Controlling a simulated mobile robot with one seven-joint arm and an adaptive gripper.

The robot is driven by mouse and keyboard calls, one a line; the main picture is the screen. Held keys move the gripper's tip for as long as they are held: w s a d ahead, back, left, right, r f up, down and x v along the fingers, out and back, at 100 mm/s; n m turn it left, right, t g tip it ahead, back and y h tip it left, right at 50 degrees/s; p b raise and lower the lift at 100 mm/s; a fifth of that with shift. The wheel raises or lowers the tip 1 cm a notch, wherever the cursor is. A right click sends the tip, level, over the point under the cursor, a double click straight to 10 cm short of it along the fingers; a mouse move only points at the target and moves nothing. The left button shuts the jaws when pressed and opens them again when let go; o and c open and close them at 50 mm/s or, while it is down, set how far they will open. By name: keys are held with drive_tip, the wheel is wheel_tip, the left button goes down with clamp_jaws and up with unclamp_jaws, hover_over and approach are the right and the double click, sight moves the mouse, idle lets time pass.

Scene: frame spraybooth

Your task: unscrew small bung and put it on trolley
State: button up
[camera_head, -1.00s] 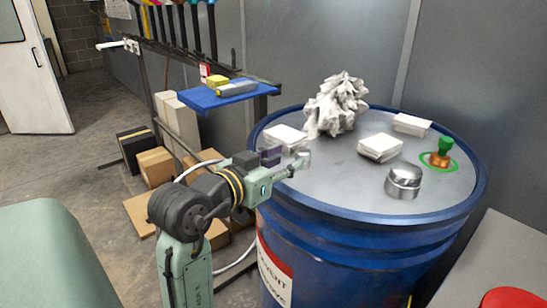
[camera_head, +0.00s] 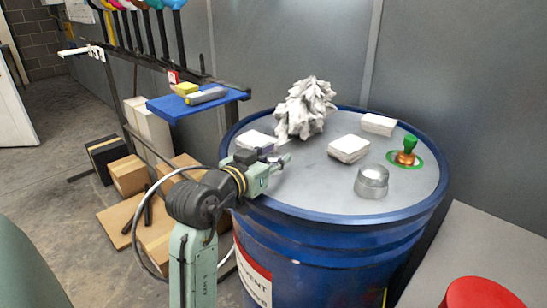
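The blue drum (camera_head: 330,225) stands at centre right, with a grey lid. A silver domed cap (camera_head: 372,181) sits on the lid near its front right. A copper-coloured fitting with a green top (camera_head: 407,152) stands upright in a green ring at the lid's right. I cannot tell for sure which fitting is the small bung. My gripper (camera_head: 284,161) is over the lid's left side, left of the cap and apart from it. Its fingertips are small here, and whether they hold anything is unclear. No thing is clearly recognisable as the trolley.
White blocks (camera_head: 349,149) and a crumpled white rag (camera_head: 305,108) lie on the lid. A blue shelf (camera_head: 197,104) behind left holds a yellow and grey item. Cardboard boxes (camera_head: 128,176) stand on the floor. A red round thing (camera_head: 482,293) sits on a grey surface at lower right.

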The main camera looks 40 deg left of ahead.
drive_tip(key=c, duration=0.5)
drive_tip(key=o, duration=0.8)
drive_tip(key=b+v, duration=0.2)
drive_tip(key=v, duration=0.7)
drive_tip(key=shift+s+f, duration=0.1)
drive_tip(key=shift+s, duration=0.1)
drive_tip(key=shift+s+b, duration=0.3)
drive_tip(key=shift+s, duration=0.4)
drive_tip(key=shift+r, duration=0.25)
